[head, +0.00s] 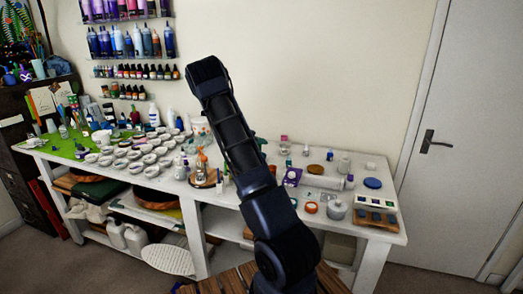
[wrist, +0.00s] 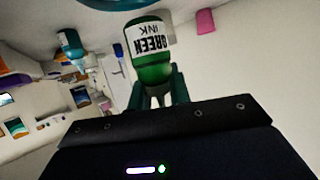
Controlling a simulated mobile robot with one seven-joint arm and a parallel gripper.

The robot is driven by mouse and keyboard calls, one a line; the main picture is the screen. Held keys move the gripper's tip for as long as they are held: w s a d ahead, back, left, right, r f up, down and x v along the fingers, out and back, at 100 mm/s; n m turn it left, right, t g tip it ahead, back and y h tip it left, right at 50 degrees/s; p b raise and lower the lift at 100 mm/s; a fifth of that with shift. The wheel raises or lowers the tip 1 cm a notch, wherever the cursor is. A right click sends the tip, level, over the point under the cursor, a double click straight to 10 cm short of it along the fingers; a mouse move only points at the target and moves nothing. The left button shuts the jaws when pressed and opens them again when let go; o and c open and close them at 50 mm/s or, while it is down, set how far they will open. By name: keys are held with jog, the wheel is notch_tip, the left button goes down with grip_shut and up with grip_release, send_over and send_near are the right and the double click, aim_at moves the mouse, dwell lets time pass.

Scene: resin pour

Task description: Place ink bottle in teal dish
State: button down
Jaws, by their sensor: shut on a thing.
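A green ink bottle (wrist: 152,68) with a white label reading "GREEN INK" is in the wrist view, between the two dark fingers of my gripper (wrist: 158,84). The gripper is shut on the bottle. A teal curved surface (wrist: 128,4) shows at the top edge of the wrist view, beyond the bottle; it looks like part of the teal dish, mostly cut off. I cannot tell the gap between bottle and dish. In the head view my arm hides the gripper and the bottle, and I cannot make out the dish clearly.
A white table (head: 388,235) holds many small items. Many small white cups (head: 135,155) crowd its left half. A blue disc (head: 372,183), a grey pot (head: 336,210) and a wooden tray (head: 375,220) stand at the right. Shelves of bottles (head: 130,42) hang on the wall.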

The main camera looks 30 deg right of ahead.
jog(key=shift+f, duration=2.25)
jog(key=shift+f, duration=0.1)
jog(key=c, duration=1.3)
grip_release()
